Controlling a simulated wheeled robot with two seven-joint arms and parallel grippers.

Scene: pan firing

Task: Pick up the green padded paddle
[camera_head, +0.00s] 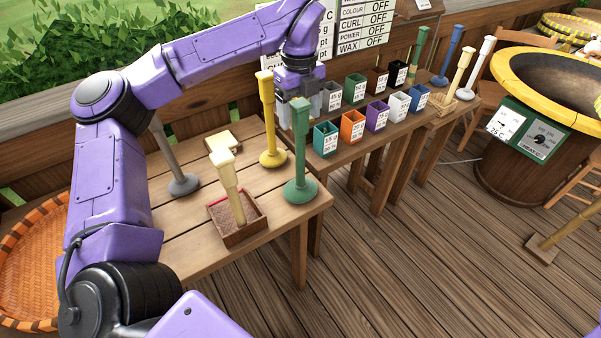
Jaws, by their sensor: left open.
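A green paddle (300,165) with a square head and round base stands upright at the right front corner of the near wooden table. My left gripper (290,108) is open at the head of this paddle, pointing down. One finger shows just left of the head; I cannot tell whether the jaws are around the head or behind it. A second, similar green paddle (416,58) stands on the far bench, well away from the gripper. My right gripper is out of view.
A yellow paddle (268,125), a grey paddle (168,160) and a cream post in a wooden box (245,231) share the near table (185,235). Coloured cups (352,126) line the bench behind. A yellow-rimmed pan (520,80) stands right.

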